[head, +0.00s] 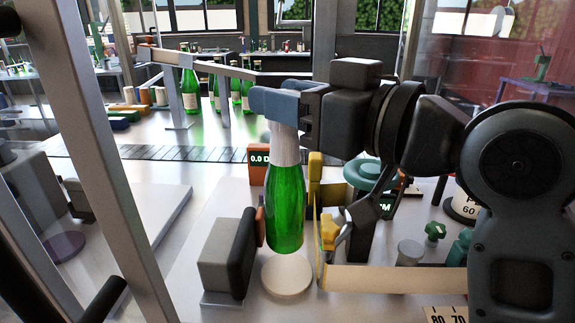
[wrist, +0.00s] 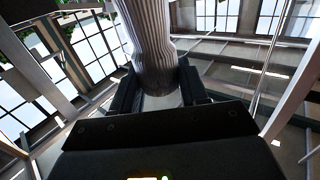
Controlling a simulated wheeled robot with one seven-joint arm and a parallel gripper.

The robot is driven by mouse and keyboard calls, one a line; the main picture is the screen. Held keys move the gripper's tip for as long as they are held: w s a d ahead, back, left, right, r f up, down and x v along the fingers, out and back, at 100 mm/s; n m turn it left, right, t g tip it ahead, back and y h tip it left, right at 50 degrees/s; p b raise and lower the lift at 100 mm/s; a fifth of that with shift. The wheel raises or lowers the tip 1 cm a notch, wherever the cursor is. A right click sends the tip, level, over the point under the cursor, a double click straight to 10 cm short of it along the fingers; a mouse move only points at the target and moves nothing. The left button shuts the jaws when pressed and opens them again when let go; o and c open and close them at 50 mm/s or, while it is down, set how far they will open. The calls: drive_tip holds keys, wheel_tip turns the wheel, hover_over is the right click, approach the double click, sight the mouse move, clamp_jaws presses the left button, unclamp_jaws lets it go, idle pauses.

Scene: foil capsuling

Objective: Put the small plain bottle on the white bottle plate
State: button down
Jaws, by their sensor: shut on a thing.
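My gripper (head: 283,108) is shut on the top of a green bottle (head: 285,205) with a white foil neck and no label. The bottle hangs nearly upright in the head view. In the wrist view the pale ribbed foil (wrist: 152,45) of the bottle shows between my fingers (wrist: 155,92). The white round bottle plate (head: 287,275) lies below the bottle. The bottle's base appears just above the back part of the plate; whether they touch I cannot tell.
A grey block with a dark pad (head: 226,262) stands left of the plate. A yellow bracket (head: 328,190) and a pale bar (head: 390,279) stand to the right. Several labelled green bottles (head: 190,85) stand at the back. A metal post (head: 95,130) crosses the left foreground.

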sight(296, 151)
drive_tip(key=shift+f, duration=3.1)
drive_tip(key=shift+f, duration=0.1)
drive_tip(key=c, duration=0.6)
unclamp_jaws()
drive_tip(key=shift+r, duration=0.2)
drive_tip(key=b+v, duration=0.2)
drive_tip(key=v, duration=1)
